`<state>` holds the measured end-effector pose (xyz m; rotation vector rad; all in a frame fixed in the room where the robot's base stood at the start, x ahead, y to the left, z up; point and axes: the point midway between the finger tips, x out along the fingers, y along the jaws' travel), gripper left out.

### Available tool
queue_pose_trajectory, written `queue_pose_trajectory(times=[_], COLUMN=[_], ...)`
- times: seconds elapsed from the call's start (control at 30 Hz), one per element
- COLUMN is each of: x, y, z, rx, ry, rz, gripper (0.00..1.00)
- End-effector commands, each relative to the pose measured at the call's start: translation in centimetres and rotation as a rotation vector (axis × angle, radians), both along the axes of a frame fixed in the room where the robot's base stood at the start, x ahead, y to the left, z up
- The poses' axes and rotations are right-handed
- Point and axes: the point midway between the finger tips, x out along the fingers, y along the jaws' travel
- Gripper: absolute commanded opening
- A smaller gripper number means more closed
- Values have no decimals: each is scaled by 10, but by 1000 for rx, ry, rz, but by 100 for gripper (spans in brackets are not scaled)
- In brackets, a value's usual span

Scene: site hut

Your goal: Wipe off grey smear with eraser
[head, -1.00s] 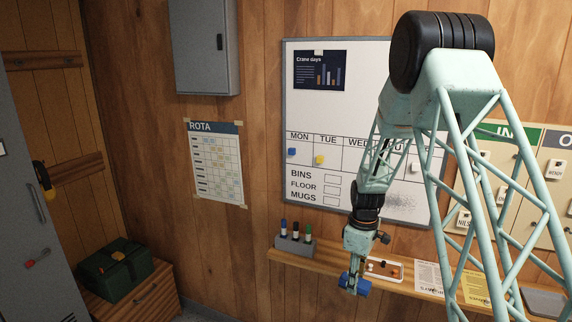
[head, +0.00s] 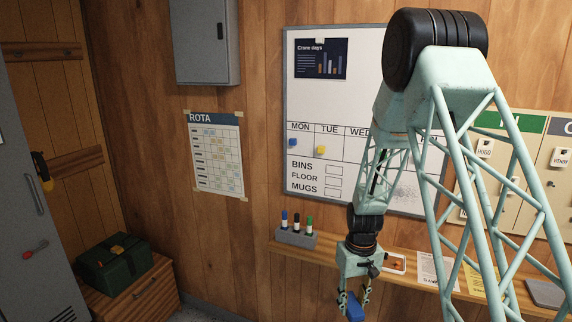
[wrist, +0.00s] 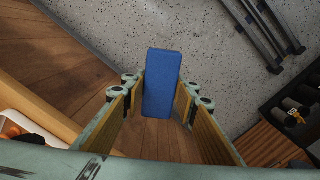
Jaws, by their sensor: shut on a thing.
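My gripper (head: 354,299) is shut on a blue eraser (head: 355,308), which it holds below and in front of the shelf. In the wrist view the blue eraser (wrist: 161,83) sits between the two fingers, its long face towards the camera. The whiteboard (head: 345,102) hangs on the wood wall behind my arm. The grey smear (head: 404,192) is a speckled patch at the board's lower right, beside my arm and partly hidden by it. The gripper is apart from the board.
The wall shelf (head: 300,258) bears a marker holder (head: 297,238) with three pens, a small orange-and-white tray (head: 395,263) and papers (head: 436,270). A dark green box (head: 113,265) stands on a wooden chest at left. The wall between rota (head: 216,155) and board is clear.

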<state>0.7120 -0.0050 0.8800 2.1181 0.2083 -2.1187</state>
Motion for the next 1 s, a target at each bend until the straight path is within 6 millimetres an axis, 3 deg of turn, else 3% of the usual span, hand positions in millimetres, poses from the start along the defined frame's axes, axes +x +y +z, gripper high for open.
queue_pose_trajectory(times=[0.33, 1.0], x=[-15, -17], y=[5, 5], z=[-16, -17], rx=[0, 0], ry=[0, 0], rz=[-174, -197], gripper=[18, 18])
